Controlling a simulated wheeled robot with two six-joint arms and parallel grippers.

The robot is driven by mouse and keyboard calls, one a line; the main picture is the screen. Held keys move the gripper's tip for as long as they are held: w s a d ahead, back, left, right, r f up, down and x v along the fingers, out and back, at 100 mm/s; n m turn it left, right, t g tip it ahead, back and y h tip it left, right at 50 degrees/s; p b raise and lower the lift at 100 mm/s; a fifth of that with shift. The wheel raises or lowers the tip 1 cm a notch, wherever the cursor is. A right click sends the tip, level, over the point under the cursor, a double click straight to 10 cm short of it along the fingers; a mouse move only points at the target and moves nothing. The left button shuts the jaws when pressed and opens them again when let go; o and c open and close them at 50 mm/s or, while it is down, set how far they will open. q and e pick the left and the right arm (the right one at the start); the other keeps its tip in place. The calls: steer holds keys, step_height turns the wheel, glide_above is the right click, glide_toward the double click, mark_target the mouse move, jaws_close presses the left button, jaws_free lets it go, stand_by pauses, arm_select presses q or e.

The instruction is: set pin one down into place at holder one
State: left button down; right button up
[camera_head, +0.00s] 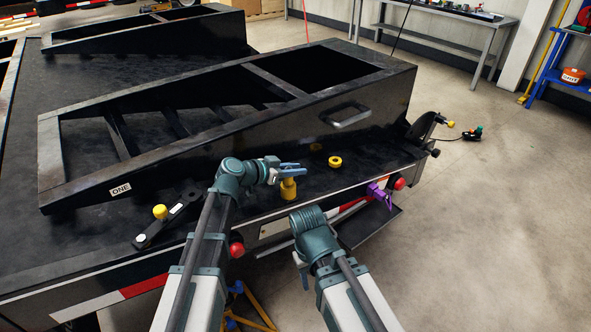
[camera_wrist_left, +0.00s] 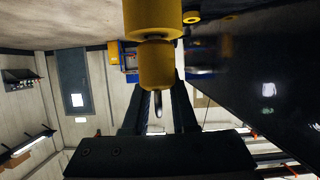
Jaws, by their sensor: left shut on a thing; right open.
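My left gripper (camera_head: 290,170) is shut on pin one (camera_head: 289,183), a yellow piece, just above the deck beside the black ramp marked ONE. In the left wrist view, pin one (camera_wrist_left: 156,65) stands between the dark fingers with a small metal end showing. A wider yellow cylinder (camera_wrist_left: 152,18) meets it end to end, with a dark seam between; I cannot tell whether it is holder one or whether the pin is seated. A yellow ring (camera_head: 335,161) lies farther right on the deck. My right gripper (camera_head: 310,230) is open, lower and nearer, its fingers mostly hidden.
The black ramp (camera_head: 230,135) with a side handle stands close behind my left gripper. A black bracket with a yellow knob (camera_head: 160,212) lies to the left on the deck.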

arm_select(q)
steer(key=c, duration=0.6)
jaws_free()
steer(key=shift+p+v, duration=2.65)
steer(key=shift+v, duration=4.25)
steer(key=shift+s, duration=0.1)
